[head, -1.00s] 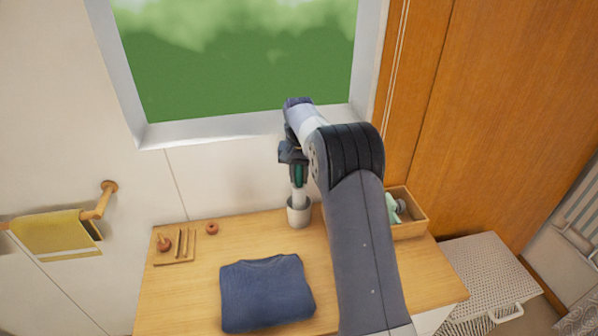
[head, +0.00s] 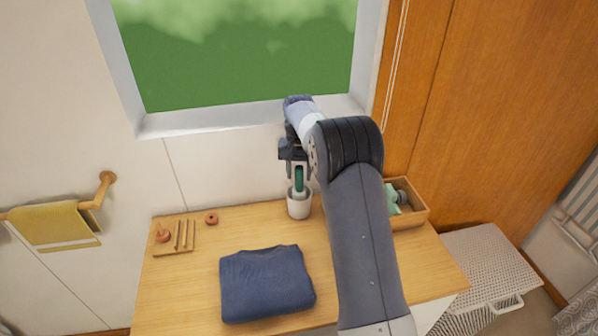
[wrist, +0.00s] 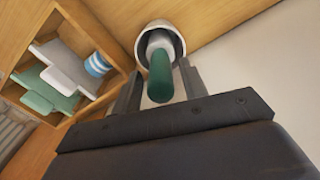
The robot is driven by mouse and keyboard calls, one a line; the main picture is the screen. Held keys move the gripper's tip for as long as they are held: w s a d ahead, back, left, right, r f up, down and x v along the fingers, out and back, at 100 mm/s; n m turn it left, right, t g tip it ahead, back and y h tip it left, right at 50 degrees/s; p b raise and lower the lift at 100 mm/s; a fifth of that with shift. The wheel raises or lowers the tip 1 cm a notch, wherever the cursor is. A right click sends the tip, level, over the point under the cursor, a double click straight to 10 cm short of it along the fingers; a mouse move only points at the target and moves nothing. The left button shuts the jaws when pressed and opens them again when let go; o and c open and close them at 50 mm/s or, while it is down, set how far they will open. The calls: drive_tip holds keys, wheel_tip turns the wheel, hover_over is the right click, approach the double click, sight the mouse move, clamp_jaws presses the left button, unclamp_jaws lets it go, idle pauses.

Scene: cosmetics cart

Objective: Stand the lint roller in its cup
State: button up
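The lint roller (head: 299,180) stands in its white cup (head: 299,211) at the back of the wooden top, green handle upward and pale end inside. In the wrist view the green handle (wrist: 160,76) points toward the camera, and the cup's rim (wrist: 154,25) surrounds the pale part. My gripper (head: 298,172) is above the cup with a finger on each side of the handle. In the wrist view its fingers (wrist: 160,72) are spread, with gaps between them and the handle. The roller's lower end is hidden inside the cup.
A wooden box (head: 412,216) with green and grey items is to the right, partly behind my arm. A folded blue garment (head: 266,284) lies in front. A small wooden tray (head: 174,248) and a brown ring (head: 211,218) are at left. The wall and window are close behind.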

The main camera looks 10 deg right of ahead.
drive_tip(key=shift+o, duration=0.7)
wheel_tip(320, 180, up, 11)
drive_tip(key=shift+f+b, duration=0.1)
drive_tip(key=shift+b, duration=0.55)
drive_tip(key=shift+f, duration=0.15)
wheel_tip(320, 180, down, 10)
drive_tip(key=shift+f+p, duration=0.15)
drive_tip(key=shift+p, duration=0.7)
drive_tip(key=shift+r+p, duration=0.4)
drive_tip(key=shift+r, duration=0.8)
